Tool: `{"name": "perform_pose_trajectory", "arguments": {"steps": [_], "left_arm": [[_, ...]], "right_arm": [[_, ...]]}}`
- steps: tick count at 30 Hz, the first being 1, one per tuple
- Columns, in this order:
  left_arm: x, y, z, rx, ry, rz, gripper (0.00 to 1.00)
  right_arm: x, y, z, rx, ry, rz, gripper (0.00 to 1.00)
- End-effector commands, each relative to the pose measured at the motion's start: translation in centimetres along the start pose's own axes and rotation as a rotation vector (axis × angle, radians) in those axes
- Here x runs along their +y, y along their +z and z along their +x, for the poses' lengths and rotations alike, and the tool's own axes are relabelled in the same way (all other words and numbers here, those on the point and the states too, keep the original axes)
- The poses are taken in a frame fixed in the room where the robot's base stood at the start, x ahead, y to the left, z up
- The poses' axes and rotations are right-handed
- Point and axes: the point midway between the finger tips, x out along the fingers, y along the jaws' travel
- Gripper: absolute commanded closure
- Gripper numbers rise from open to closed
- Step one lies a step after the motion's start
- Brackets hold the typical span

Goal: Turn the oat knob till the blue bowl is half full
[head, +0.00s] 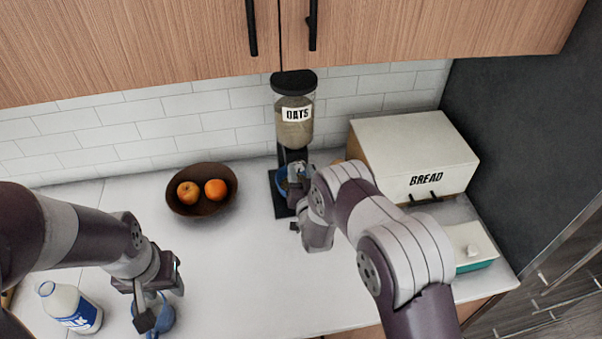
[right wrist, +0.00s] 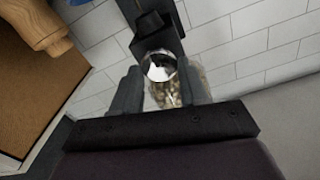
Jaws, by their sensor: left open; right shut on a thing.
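The oat dispenser (head: 294,125), labelled OATS, stands against the tiled wall with oats in its clear container. A blue bowl (head: 282,178) sits under it, partly hidden by my right gripper; its fill level cannot be seen. My right gripper (head: 297,182) is at the dispenser, shut on the round silver oat knob (right wrist: 160,66). In the right wrist view the knob sits between the two fingers, with oats showing behind clear plastic beside it. My left gripper (head: 158,288) is open at the front left, just above a blue cup-like vessel (head: 160,316).
A brown bowl of orange fruit (head: 181,208) stands left of the dispenser. A milk bottle (head: 72,307) is at the front left. A bread box (head: 415,150) and a teal-and-white dish (head: 470,245) are right. Cabinets hang above. The middle counter is clear.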

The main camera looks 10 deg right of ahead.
Motion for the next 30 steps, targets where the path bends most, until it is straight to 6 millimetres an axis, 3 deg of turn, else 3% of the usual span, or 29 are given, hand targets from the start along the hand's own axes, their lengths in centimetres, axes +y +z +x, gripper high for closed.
{"name": "perform_pose_trajectory", "arguments": {"steps": [8,30], "left_arm": [[0.0,0.2,1.9,0.0,0.0,0.0,0.57],[0.0,1.1,8.9,0.0,0.0,0.0,0.57]], "right_arm": [[0.1,0.4,0.0,0.0,0.0,0.135,0.87],[0.3,0.6,0.0,0.0,-0.001,0.793,0.87]]}}
